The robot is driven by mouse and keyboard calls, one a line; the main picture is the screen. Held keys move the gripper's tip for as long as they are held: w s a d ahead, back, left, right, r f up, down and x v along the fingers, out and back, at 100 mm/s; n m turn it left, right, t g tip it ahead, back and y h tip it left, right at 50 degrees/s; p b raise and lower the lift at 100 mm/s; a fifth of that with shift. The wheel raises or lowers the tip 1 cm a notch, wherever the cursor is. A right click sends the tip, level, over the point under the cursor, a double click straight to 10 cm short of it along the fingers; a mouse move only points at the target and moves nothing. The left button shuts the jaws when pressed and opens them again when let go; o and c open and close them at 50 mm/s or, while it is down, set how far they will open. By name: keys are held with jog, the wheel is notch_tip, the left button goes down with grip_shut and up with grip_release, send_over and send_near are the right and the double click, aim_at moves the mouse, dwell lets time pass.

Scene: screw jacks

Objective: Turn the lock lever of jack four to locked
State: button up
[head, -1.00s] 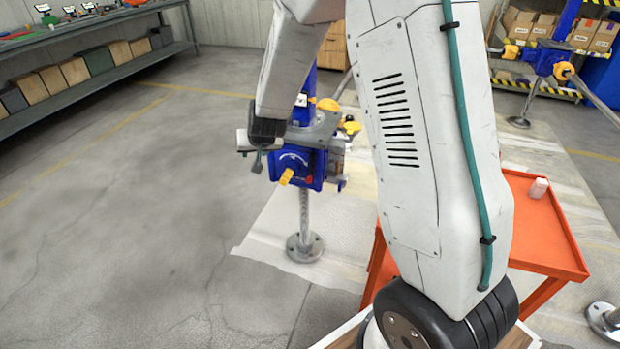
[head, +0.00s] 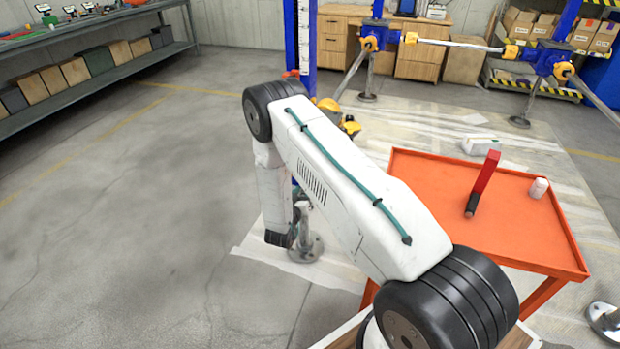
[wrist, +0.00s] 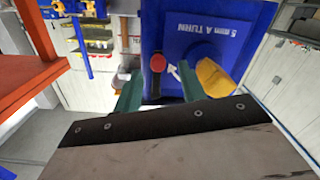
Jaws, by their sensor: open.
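In the wrist view a blue jack housing (wrist: 205,45) marked "5 mm A TURN" fills the upper middle. A lever with a red knob (wrist: 158,62) and dark stem stands on its face, beside a white arrow mark. A yellow part (wrist: 215,78) sits right of it. My gripper (wrist: 158,78) is open, and its teal fingers appear on either side of the lever in the picture. I cannot tell whether they touch it. In the head view my arm hides most of the jack and the gripper; the jack's round foot (head: 308,250) shows below. The jack's number is not readable.
An orange cart (head: 430,215) stands right of my arm, bearing a red bar-shaped object (head: 484,182) and a small white container (head: 538,188). Another blue jack (head: 548,60) with long rods stands behind. A workbench (head: 110,65) lines the left wall. The floor at left is clear.

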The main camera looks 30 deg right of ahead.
jog(key=x, duration=0.5)
jog(key=r+x, duration=0.1)
jog(key=x, duration=0.1)
jog(key=shift+w+d, duration=0.2)
jog(key=shift+d, duration=0.2)
grip_shut()
